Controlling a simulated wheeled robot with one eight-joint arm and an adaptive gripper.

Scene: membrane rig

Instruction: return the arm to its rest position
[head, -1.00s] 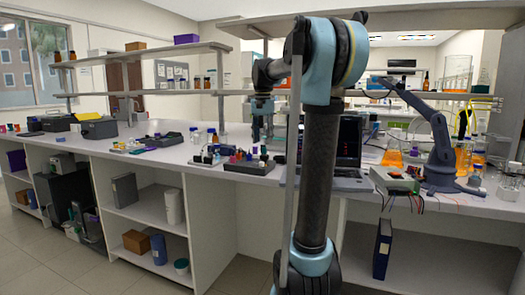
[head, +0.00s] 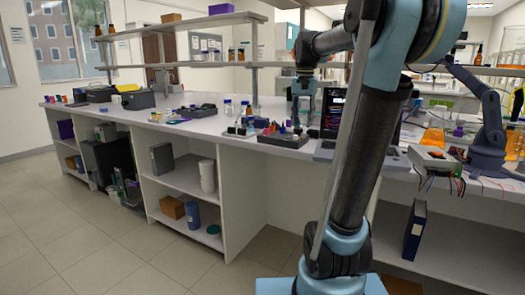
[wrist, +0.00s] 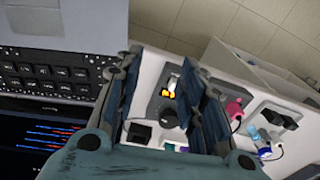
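My arm (head: 365,150) rises in front of the bench at the right of the head view, bent over at the top. My gripper (head: 303,108) hangs over the bench beside the laptop, pointing down. In the wrist view my gripper (wrist: 160,78) has its two dark fingers apart, with bench items seen between and beyond them. I see nothing held between them. Whether the fingertips touch anything below cannot be told.
The open laptop (head: 335,150) is close beside my gripper; its keyboard (wrist: 55,75) fills the wrist view's left. A dark tray (head: 285,138) of small parts lies below. A small blue-grey arm (head: 487,125) stands right. Shelves (head: 190,65) run behind. The left floor (head: 60,235) is clear.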

